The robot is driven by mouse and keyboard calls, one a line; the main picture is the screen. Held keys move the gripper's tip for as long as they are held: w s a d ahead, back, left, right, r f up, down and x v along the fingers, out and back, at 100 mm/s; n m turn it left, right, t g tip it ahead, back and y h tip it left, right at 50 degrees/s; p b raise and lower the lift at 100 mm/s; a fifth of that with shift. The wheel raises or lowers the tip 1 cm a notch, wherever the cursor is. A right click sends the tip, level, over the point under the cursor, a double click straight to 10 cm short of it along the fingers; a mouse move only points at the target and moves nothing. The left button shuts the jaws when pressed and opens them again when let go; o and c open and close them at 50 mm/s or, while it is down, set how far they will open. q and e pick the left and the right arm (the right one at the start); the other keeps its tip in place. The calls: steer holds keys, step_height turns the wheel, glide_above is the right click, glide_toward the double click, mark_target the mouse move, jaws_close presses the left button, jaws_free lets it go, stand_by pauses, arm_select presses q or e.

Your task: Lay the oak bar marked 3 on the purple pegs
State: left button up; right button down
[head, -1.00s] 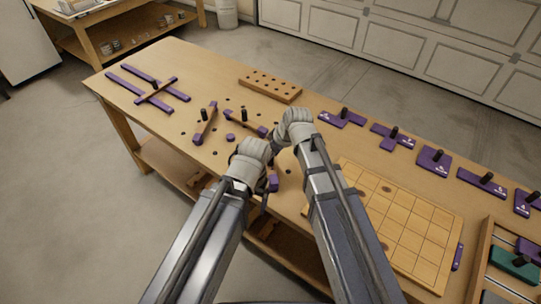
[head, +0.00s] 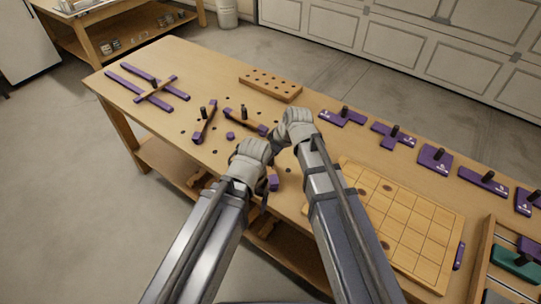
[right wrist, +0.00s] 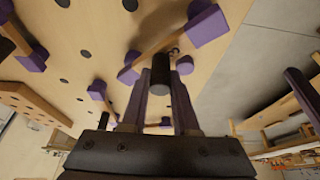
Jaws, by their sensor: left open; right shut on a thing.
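My right gripper (right wrist: 160,80) is shut on an upright black knob (right wrist: 160,68) in the right wrist view. A wooden bar (right wrist: 180,44) with purple ends lies just behind the knob; whether knob and bar are joined is unclear. In the head view, a brown bar (head: 245,122) with purple ends and a black knob lies left of my right gripper (head: 296,126). Another such bar (head: 205,122) lies further left. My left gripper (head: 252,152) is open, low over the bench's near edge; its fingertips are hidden. A purple block (head: 272,183) shows beside it. No 3 is legible.
Purple pieces with black knobs (head: 435,158) line the bench's far right. A gridded board (head: 410,225) and a tray (head: 480,262) sit at right. A drilled wooden block (head: 270,86) stands at the back. Purple rails with a crossing bar (head: 155,90) lie left.

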steer(key=shift+f, duration=0.25)
stand_by(0.3)
steer(key=shift+f+b, duration=0.3)
steer(key=shift+b, duration=0.2)
steer(key=shift+f, duration=0.15)
stand_by(0.9)
steer(key=shift+c, duration=1)
jaws_free()
steer(key=shift+r+p, duration=3.85)
steer(key=shift+r, duration=0.2)
